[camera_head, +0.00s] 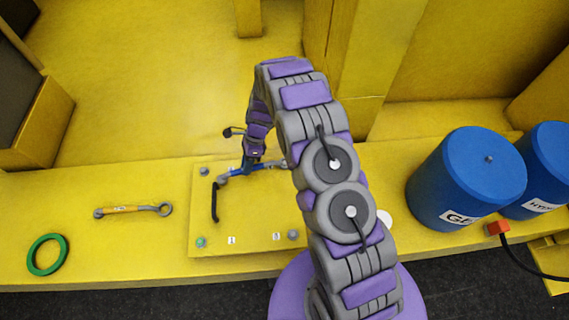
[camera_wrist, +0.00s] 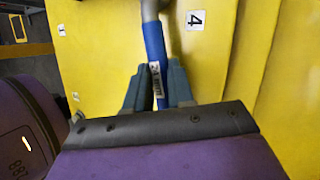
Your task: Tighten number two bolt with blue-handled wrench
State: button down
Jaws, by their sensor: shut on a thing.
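The blue-handled wrench (camera_head: 266,167) is in my gripper (camera_head: 252,163), above the rear part of the yellow bolt panel (camera_head: 247,212). In the wrist view my gripper (camera_wrist: 158,85) has its two fingers on either side of the blue handle (camera_wrist: 154,42), shut on it. The wrench's grey end runs out of the top of that view. Grey bolts show at the panel's front right (camera_head: 293,235) and rear left (camera_head: 204,171). A greenish bolt (camera_head: 201,242) is at the front left. A small label (camera_head: 276,237) sits beside the front-right bolt, its number unclear. A label 4 (camera_wrist: 195,20) lies right of the wrench.
A yellow-handled wrench (camera_head: 125,209) and a green ring (camera_head: 47,254) lie on the ledge to the left. A black handle (camera_head: 214,203) stands on the panel. Blue cylinders (camera_head: 465,185) and a red connector with a black cable (camera_head: 497,228) are at the right.

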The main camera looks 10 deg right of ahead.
jog(key=shift+w+m, duration=0.3)
jog(key=shift+w, duration=0.15)
jog(key=shift+w+m+p, duration=0.3)
jog(key=shift+w+t+y, duration=0.15)
jog(key=shift+t+y, duration=0.15)
jog(key=shift+w+m, duration=0.3)
jog(key=shift+m, duration=0.1)
jog(key=shift+s, duration=0.15)
dwell(0.4)
jog(key=shift+s+n, duration=0.5)
jog(key=shift+n, duration=0.1)
jog(key=shift+r, duration=0.15)
